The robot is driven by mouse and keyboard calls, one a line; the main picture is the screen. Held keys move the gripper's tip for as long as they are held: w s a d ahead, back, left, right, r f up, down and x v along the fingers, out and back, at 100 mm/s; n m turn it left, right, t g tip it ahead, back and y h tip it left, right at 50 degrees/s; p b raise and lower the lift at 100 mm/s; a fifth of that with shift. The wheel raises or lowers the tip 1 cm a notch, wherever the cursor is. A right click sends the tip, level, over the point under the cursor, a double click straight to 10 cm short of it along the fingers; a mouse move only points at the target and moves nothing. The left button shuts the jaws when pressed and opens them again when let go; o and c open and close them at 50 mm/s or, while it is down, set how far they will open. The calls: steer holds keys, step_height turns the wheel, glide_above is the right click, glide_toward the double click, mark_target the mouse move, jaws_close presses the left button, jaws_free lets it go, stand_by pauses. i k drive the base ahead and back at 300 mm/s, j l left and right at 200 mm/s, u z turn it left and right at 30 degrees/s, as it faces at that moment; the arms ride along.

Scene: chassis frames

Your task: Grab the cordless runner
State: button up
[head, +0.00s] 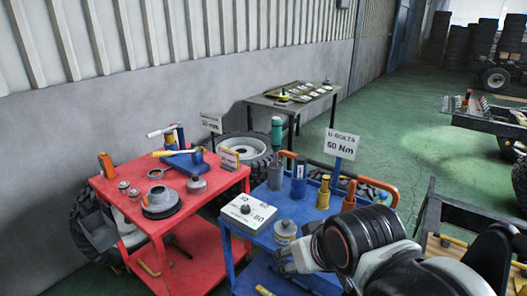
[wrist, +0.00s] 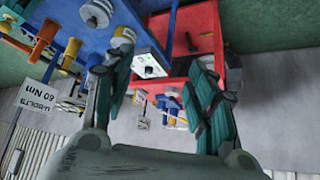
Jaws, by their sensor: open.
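No tool is clearly recognisable as the cordless runner. Upright on the blue cart (head: 238,247) are a yellow tool-like piece (head: 322,194), a dark blue cylinder (head: 299,176) and an orange-topped piece (head: 349,194). The yellow piece also shows at the left of the upside-down wrist view (wrist: 72,50). My gripper (wrist: 165,58) is open, its two green-grey fingers apart with nothing held. In the head view it is over the front of the blue cart, partly hidden by my arm.
A grey dial box (head: 248,214) and a silver-topped can (head: 285,231) stand on the blue cart near my gripper. A "U-BOLTS 60 Nm" sign (head: 341,144) rises behind. A red cart (head: 215,200) with tools stands left. Green floor (head: 430,140) is open behind.

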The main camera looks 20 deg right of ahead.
mark_target(276, 123)
steer(key=i+j+z, duration=0.25)
steer(key=i+j, duration=0.15)
steer(key=j, duration=0.25)
steer(key=i+j+z, duration=0.15)
steer(key=j, duration=0.2)
steer(key=i+j+z, duration=0.15)
steer(key=j, duration=0.25)
steer(key=i+j+z, duration=0.1)
steer(key=i+j, duration=0.15)
steer(key=j, duration=0.15)
